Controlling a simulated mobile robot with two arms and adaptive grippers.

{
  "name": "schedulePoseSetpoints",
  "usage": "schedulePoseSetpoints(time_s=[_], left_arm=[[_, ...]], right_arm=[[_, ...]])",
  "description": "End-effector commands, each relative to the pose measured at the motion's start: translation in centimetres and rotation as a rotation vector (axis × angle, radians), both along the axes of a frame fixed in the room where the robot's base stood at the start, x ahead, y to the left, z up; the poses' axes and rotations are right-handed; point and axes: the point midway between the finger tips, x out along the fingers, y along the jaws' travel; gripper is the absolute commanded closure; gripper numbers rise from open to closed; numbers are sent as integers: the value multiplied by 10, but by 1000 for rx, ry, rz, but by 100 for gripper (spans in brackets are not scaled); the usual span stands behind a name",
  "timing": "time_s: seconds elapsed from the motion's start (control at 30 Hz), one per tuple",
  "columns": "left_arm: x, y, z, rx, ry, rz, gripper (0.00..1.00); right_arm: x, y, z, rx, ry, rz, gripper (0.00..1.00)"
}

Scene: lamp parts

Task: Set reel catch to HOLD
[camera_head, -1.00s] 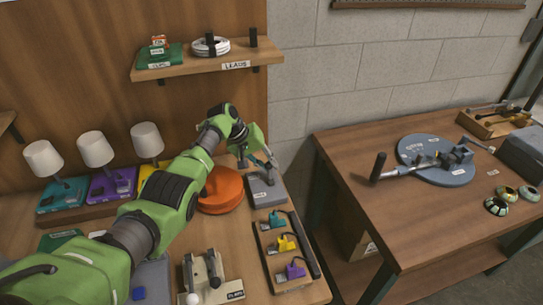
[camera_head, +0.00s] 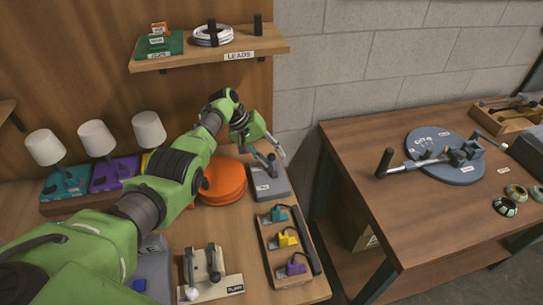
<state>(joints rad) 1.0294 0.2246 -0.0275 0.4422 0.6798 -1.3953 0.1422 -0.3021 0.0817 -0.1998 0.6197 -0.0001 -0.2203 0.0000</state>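An orange round reel (camera_head: 222,182) lies on the left workbench. A grey box (camera_head: 268,186) with a small pale label sits at its right; I cannot read the label or make out a HOLD mark. My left gripper (camera_head: 276,162) is over the far end of this box, pointing down and to the right. Its two fingers are apart with nothing seen between them. I cannot tell whether a finger touches the box. The catch itself is too small to make out or hidden by the gripper. My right gripper is not in view.
A tray (camera_head: 268,262) with teal, yellow and purple parts is in front of the box. A lever fixture (camera_head: 218,289) stands left of it. The right table (camera_head: 420,215) holds a blue-grey disc (camera_head: 455,172).

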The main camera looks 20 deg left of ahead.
Motion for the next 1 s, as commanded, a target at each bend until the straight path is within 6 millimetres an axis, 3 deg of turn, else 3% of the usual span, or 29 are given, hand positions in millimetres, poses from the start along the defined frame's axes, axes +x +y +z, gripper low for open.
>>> schedulePoseSetpoints(time_s=[0.37, 0.83, 1.0], left_arm=[[0, 1, 2, 0, 0, -1, 65], [-11, 30, 53, 2, -2, 0, 65], [-13, 36, 63, 1, 0, 0, 65]], right_arm=[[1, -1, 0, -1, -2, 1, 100], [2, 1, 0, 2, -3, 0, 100], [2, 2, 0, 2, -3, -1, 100]])
